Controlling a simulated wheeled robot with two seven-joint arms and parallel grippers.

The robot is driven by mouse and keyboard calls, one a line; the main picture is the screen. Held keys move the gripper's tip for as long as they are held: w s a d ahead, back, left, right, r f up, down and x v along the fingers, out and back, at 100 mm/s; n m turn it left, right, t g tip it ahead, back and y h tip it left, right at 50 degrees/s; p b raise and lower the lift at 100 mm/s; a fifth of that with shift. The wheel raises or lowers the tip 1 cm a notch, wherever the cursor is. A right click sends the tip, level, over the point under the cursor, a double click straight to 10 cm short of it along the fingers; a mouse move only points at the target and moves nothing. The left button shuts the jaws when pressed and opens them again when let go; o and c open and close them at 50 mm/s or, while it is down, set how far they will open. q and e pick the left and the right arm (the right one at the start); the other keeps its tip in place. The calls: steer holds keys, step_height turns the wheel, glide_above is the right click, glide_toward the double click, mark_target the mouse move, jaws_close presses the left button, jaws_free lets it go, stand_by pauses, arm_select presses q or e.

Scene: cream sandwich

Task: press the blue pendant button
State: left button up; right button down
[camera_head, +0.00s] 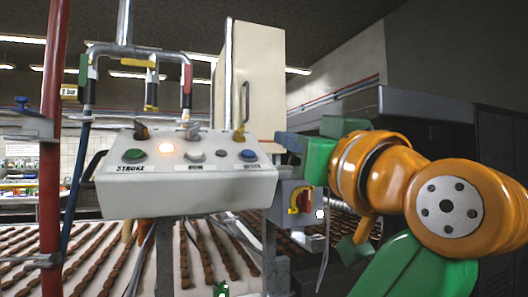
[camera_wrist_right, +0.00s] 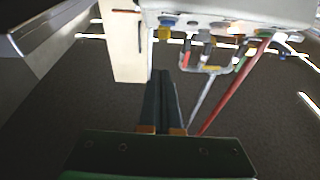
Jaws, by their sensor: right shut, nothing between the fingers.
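The blue pendant button (camera_head: 248,155) is at the right end of the button row on the pale control box (camera_head: 190,190) in the head view. It shows near the box edge in the upside-down right wrist view (camera_wrist_right: 168,21). My right gripper (camera_head: 284,140) is just right of the box in the head view. In the wrist view its two dark fingers (camera_wrist_right: 160,74) lie together, empty, pointing toward the blue button and the yellow knob (camera_wrist_right: 162,34). The fingertips look apart from the button; the exact gap is unclear. My left gripper is not in view.
The box also carries a green button (camera_head: 133,155), a lit pale button (camera_head: 166,148) and a white button (camera_head: 193,157). Upright knobs line its top edge, with the yellow knob (camera_head: 239,132) behind the blue button. A red-and-yellow switch (camera_head: 301,199) hangs below the right gripper.

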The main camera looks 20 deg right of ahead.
step_height(320, 180, up, 4)
steer(key=f+p, duration=0.1)
steer(key=p, duration=0.6)
glide_above(255, 170)
steer(key=s, duration=0.2)
steer(key=f, duration=0.1)
steer(key=w+f, duration=0.2)
steer(key=shift+f, duration=0.35)
